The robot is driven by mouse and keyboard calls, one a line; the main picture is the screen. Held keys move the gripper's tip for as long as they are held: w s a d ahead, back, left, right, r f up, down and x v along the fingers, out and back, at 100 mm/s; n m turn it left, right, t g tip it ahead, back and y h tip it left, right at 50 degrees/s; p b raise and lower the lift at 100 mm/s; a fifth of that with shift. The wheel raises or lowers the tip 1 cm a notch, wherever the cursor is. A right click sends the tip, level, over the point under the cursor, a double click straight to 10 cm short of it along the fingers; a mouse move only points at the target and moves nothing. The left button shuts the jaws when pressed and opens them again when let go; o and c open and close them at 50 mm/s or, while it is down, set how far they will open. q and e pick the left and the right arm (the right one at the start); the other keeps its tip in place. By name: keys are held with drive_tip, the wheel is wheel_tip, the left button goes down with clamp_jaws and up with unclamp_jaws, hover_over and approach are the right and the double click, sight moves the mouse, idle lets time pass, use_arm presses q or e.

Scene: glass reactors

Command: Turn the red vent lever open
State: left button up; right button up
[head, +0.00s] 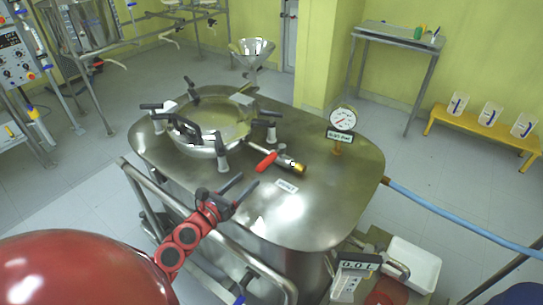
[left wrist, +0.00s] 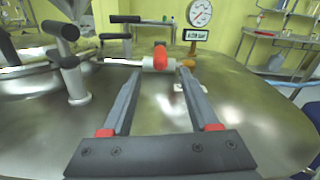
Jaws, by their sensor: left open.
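The red vent lever (head: 265,161) sticks out to the left from a steel and brass valve (head: 290,163) on top of the steel reactor lid (head: 320,215). My left gripper (head: 241,187) is open and empty, just short of the lever on the near side, above the lid. In the left wrist view the red lever (left wrist: 160,57) points toward the camera. It shows between and just beyond the two open fingertips (left wrist: 160,72), with no clear contact. My right gripper is not in view.
A round glass hatch (head: 210,120) with several black-handled clamps stands left of the lever. A pressure gauge (head: 342,119) rises behind it at the right. A small white label (head: 287,186) lies on the lid. A rail (head: 200,235) runs along the near side.

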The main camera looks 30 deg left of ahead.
sight(270, 159)
use_arm(q)
drive_tip(key=w, duration=0.4)
drive_tip(key=w+d+p, duration=0.1)
drive_tip(key=w, duration=0.3)
drive_tip(key=w+p, duration=0.1)
drive_tip(key=w, duration=0.3)
drive_tip(key=shift+w+d, duration=0.35)
drive_tip(key=shift+d, duration=0.05)
clamp_jaws()
idle(0.7)
